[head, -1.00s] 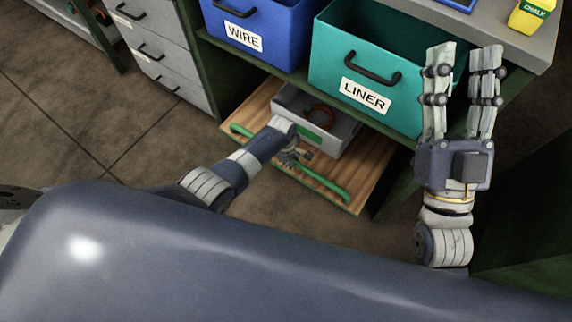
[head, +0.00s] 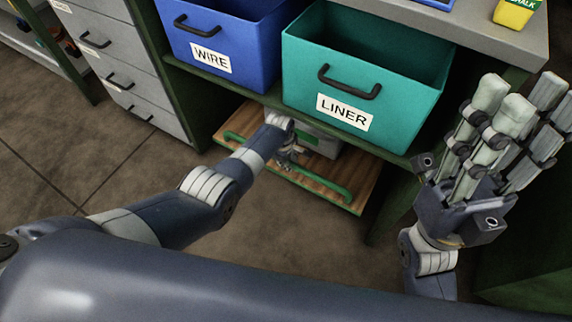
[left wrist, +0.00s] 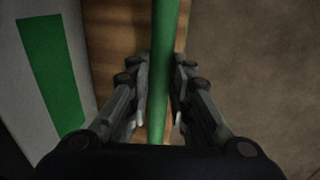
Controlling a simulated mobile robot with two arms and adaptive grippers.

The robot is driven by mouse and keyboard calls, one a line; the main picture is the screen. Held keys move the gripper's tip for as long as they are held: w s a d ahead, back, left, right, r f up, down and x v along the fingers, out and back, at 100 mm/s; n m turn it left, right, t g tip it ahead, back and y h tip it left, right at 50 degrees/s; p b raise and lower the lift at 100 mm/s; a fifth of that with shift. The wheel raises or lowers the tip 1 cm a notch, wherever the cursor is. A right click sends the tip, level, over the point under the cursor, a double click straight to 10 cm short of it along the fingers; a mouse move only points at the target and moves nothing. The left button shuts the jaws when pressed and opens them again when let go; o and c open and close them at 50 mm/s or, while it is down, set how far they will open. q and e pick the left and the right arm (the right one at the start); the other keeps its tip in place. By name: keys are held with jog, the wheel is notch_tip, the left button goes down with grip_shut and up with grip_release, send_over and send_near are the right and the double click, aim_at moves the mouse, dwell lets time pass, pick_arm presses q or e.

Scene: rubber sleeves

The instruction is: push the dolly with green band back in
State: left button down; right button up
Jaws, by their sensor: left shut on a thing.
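The dolly (head: 330,185) is a low wooden board under the shelf, with a green bar (head: 318,182) along its front edge. A grey box with a green band (head: 326,149) sits on it, partly hidden under the shelf. The dolly's front part sticks out. My left gripper (head: 287,157) is shut on the green bar near its middle. In the left wrist view the bar (left wrist: 165,60) runs between the two fingers (left wrist: 159,105), beside the box's green band (left wrist: 50,70). My right gripper (head: 520,115) is raised at the right, open and empty.
A blue WIRE bin (head: 225,40) and a teal LINER bin (head: 365,75) stand on the shelf above the dolly. Grey drawers (head: 110,60) are at the left. A green panel stands at the right. The floor (head: 110,165) in front is clear.

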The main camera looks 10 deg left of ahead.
pick_arm(q)
jog(key=shift+w+d+r, duration=0.1)
jog(key=shift+w+d, duration=0.05)
jog(key=shift+w, duration=0.15)
jog(key=shift+w, duration=0.1)
jog(key=c, duration=1.4)
grip_release()
jog(key=shift+d, duration=0.1)
jog(key=shift+c, duration=0.2)
